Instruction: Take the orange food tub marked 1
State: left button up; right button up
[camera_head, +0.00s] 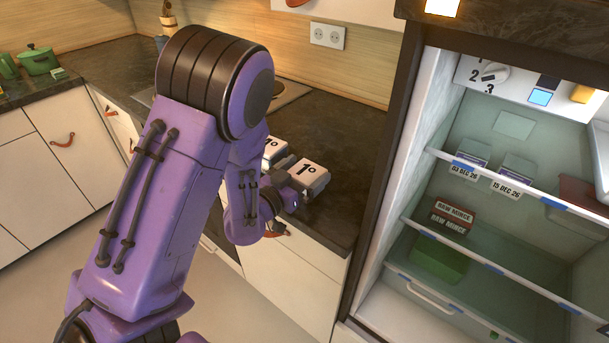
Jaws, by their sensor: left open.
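My left arm crosses the view from the lower left, and its open left gripper (290,168) is over the counter's front edge. Two white faces marked 1 with a small ring, one (307,170) nearer and one (271,148) partly behind the arm, show at the gripper. I cannot tell whether they belong to the gripper or are lids of tubs. I see no orange tub body; the arm hides part of the counter. My right gripper is out of view.
An open fridge (421,262) stands at the right, with dated containers (510,167) on its upper shelf and raw mince packs (451,218) below. The dark counter (345,130) is clear behind the gripper. A green pot (40,60) stands at the far left.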

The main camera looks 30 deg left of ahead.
pick_arm(q)
jog(key=shift+w, duration=0.45)
jog(key=c, duration=1)
